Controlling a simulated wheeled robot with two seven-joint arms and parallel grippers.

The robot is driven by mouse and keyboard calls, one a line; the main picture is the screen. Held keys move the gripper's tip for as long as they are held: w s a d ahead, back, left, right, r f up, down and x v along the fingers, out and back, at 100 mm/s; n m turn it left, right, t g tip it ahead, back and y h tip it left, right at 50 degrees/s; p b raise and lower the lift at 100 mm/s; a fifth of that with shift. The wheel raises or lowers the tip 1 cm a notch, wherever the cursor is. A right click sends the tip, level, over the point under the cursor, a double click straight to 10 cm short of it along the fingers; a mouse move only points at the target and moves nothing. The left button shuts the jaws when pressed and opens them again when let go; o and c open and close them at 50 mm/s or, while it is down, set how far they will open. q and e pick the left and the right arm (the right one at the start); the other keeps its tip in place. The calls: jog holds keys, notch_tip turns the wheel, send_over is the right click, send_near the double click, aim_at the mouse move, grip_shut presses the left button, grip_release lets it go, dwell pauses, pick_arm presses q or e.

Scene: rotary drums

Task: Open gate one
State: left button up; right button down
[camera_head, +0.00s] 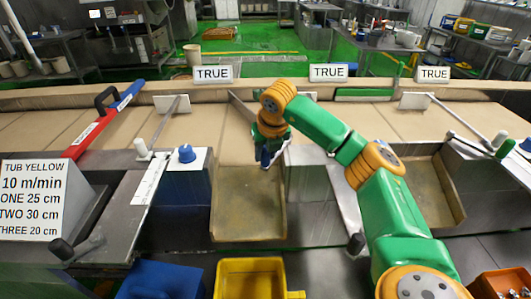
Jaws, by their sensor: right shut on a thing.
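My right gripper (268,150) points down over the conveyor's near edge, above the middle chute (248,205). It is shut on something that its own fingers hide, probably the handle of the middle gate. A grey bar of that middle gate (241,105) slants over the belt just left of my wrist. The left gate (168,122) is a thin bar ending in a white knob (142,149), and the right gate (458,116) is a similar bar. No gate shows a number. My left gripper is not in view.
The tan conveyor belt (60,125) runs across, with white TRUE signs (212,73) behind it. A sign (32,200) lists speed and distances. A blue knob (186,153), a red-and-blue bar (100,122), a yellow tub (250,280) and a blue tub (160,280) are near.

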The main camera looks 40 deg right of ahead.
jog(key=shift+r, duration=0.1)
jog(key=c, duration=0.6)
grip_release()
jog(key=shift+w+a, duration=0.1)
jog(key=shift+w, duration=0.15)
jog(key=b+v, duration=0.1)
jog(key=v, duration=0.6)
